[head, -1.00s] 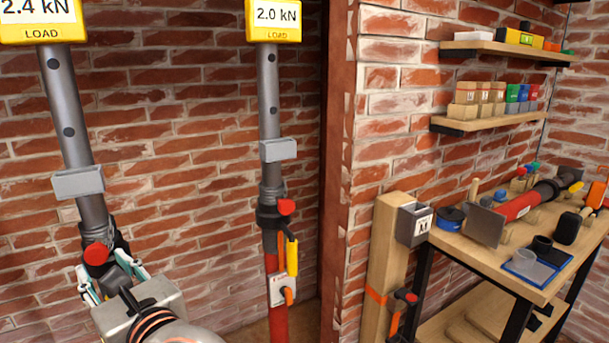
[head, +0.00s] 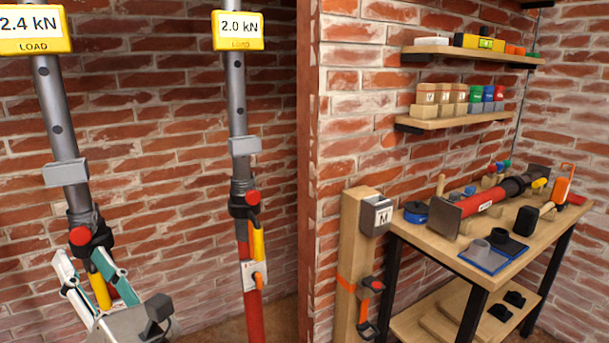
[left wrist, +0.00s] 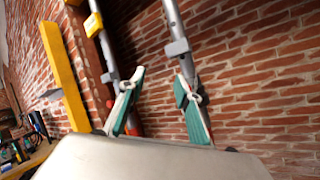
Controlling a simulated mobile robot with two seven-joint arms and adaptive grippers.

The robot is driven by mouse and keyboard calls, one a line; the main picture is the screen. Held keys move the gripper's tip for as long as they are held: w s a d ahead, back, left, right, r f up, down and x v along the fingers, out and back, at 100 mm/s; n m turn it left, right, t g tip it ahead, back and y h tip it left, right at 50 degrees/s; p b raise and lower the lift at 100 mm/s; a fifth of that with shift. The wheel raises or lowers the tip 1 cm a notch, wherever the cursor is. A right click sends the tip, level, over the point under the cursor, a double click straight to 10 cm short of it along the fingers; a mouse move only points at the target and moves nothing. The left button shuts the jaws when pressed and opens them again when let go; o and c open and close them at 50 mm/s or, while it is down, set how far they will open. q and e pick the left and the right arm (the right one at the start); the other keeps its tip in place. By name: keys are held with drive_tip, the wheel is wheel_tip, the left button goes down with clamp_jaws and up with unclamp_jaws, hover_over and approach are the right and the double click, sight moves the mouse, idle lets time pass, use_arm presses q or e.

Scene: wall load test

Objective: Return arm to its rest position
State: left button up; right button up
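My left gripper (head: 82,256) is at the lower left of the head view, its white and teal fingers spread with nothing held between them. It is in front of the left grey prop (head: 68,130), whose yellow handle (head: 101,291) shows behind and between the fingers. In the left wrist view the left gripper (left wrist: 161,76) also has its fingers apart, with brick wall visible between them. I cannot tell whether a finger touches the prop. My right gripper is in neither current view.
The left load display (head: 34,30) reads 2.4 kN. A second prop (head: 240,120) stands to the right under a display (head: 238,30) reading 2.0 kN. A wooden post (head: 352,250) and a workbench (head: 420,236) with tools stand at the right, below two shelves (head: 470,122).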

use_arm(q)
drive_tip(key=w+d+f+m+t+h+p, duration=0.1)
drive_tip(key=d+f+m+t+h, duration=0.65)
drive_tip(key=m, duration=0.75)
drive_tip(key=w+d+f+m+t+h+p, duration=0.15)
drive_tip(key=d+m+t+h, duration=0.25)
drive_tip(key=d+m+h, duration=0.8)
wheel_tip(320, 180, down, 12)
drive_tip(key=s+a+m+g+h, duration=0.1)
drive_tip(key=a+m+g+h, duration=0.2)
drive_tip(key=m, duration=0.7)
drive_tip(key=s+a+f+m+g, duration=0.1)
drive_tip(key=s+f+m+g, duration=0.2)
drive_tip(key=f, duration=0.6)
drive_tip(key=s+a+f+m+g+y, duration=0.1)
drive_tip(key=s+f+g, duration=0.3)
drive_tip(key=f, duration=0.5)
drive_tip(key=s+a+f+m+g, duration=0.1)
drive_tip(key=s+f+m+g, duration=0.3)
drive_tip(key=s+f, duration=0.3)
wheel_tip(320, 180, down, 2)
drive_tip(key=shift+s+f+m+p, duration=0.1)
drive_tip(key=shift+s+m+p, duration=0.2)
use_arm(e)
drive_tip(key=shift+s+a+r, duration=0.15)
drive_tip(key=shift+s+r, duration=0.05)
drive_tip(key=shift+r, duration=0.25)
drive_tip(key=shift+s+a+r, duration=0.1)
drive_tip(key=shift+s+r, duration=0.1)
drive_tip(key=shift+r, duration=0.25)
